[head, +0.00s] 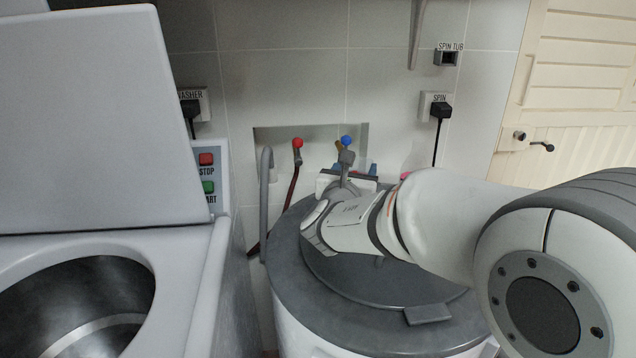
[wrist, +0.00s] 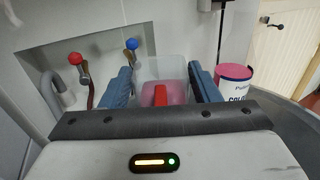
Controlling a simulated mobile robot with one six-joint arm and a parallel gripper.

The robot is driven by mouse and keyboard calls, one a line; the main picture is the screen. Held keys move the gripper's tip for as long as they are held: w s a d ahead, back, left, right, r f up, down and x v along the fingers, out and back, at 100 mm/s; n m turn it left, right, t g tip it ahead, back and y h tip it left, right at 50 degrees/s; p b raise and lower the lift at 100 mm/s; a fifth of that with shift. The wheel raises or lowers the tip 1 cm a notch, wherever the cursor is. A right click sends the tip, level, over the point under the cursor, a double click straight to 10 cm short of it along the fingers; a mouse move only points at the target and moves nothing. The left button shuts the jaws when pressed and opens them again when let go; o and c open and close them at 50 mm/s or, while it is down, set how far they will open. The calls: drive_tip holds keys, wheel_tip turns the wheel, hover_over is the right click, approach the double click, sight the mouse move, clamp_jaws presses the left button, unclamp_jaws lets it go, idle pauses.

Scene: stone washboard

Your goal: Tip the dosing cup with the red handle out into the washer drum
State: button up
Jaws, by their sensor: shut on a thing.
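The dosing cup (wrist: 162,70) is a clear, boxy cup with pink contents and a red handle (wrist: 160,96), seen in the wrist view. My gripper (wrist: 160,78) has its blue fingers on either side of it and is shut on it. The cup looks roughly upright. In the head view my gripper (head: 350,172) is over the far side of the grey-lidded spin tub, and the wrist hides most of the cup. The washer drum (head: 90,300) is open at the lower left, well to the left of my gripper.
The washer's raised lid (head: 95,120) stands behind the drum. The spin tub lid (head: 390,290) is below my arm. A pink-topped tub (wrist: 235,78) stands right of the cup.

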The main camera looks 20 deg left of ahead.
drive_tip(key=shift+a, duration=0.1)
drive_tip(key=s+a+f+n+g+y+b, duration=0.1)
drive_tip(key=s+a+f+n+y+b, duration=0.1)
drive_tip(key=s+a, duration=0.5)
drive_tip(key=s+a+f+n+g+y+b, duration=0.1)
drive_tip(key=s+a+b, duration=0.5)
drive_tip(key=s, duration=0.7)
drive_tip(key=s+a+f+n+g+y+b, duration=0.2)
drive_tip(key=s+a+f+n+y+b, duration=0.1)
drive_tip(key=s+a, duration=0.6)
drive_tip(key=shift+s+a+f+n+y+b, duration=0.1)
drive_tip(key=shift+s+f+y+b, duration=0.15)
drive_tip(key=shift+f+y, duration=0.25)
drive_tip(key=shift+s+d+f+n+y+b, duration=0.15)
drive_tip(key=shift+f+y+b, duration=0.15)
drive_tip(key=shift+y, duration=0.35)
drive_tip(key=shift+s+a+f+n+y+b, duration=0.15)
drive_tip(key=shift+s+f+y+b, duration=0.15)
drive_tip(key=shift+y, duration=0.25)
drive_tip(key=s+a+f+n+g+y+b, duration=0.2)
drive_tip(key=s+b, duration=0.1)
drive_tip(key=s, duration=0.8)
drive_tip(key=shift+s+a+g+y, duration=0.3)
drive_tip(key=shift+s+a+g, duration=0.05)
drive_tip(key=shift+s+g, duration=0.05)
